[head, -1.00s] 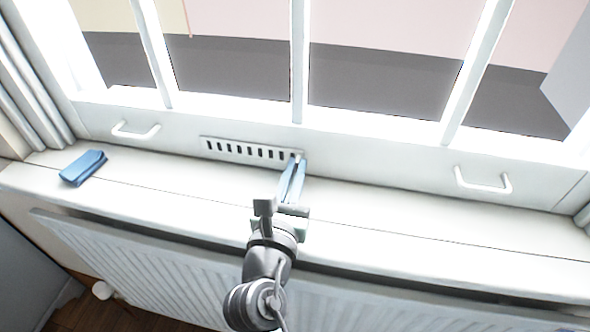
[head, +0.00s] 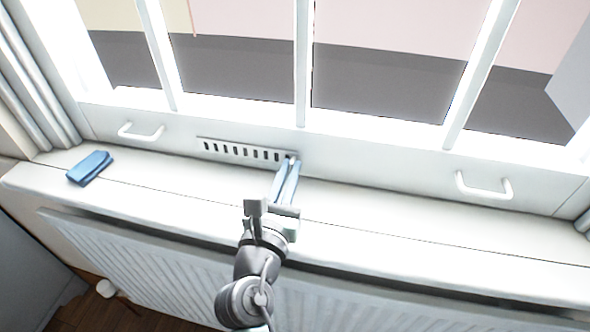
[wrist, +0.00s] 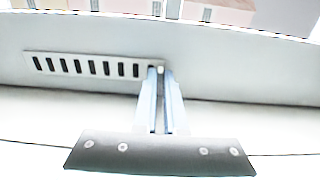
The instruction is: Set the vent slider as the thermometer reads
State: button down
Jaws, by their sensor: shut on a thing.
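The vent slider (head: 240,143) is a pale slotted plate on the white window frame, just above the sill. Its several slots show dark. It also shows in the wrist view (wrist: 93,57), with a small pale knob (wrist: 159,69) at its right end. My gripper (head: 290,164) reaches up to that right end from the sill side. Its blue fingers (wrist: 159,88) are shut on the knob, which is partly hidden between the fingertips. No thermometer is seen in either view.
A folded blue cloth-like thing (head: 90,168) lies on the white sill (head: 400,220) at the left. White handles stick out from the frame at left (head: 141,133) and right (head: 484,188). A ribbed radiator (head: 150,260) is below the sill. The sill right of my gripper is clear.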

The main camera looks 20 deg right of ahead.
jog(key=c, duration=1)
grip_release()
jog(key=shift+w+a, duration=0.1)
jog(key=shift+a, duration=0.2)
jog(key=shift+o, duration=0.2)
jog(key=shift+d, duration=0.1)
jog(key=v, duration=1.3)
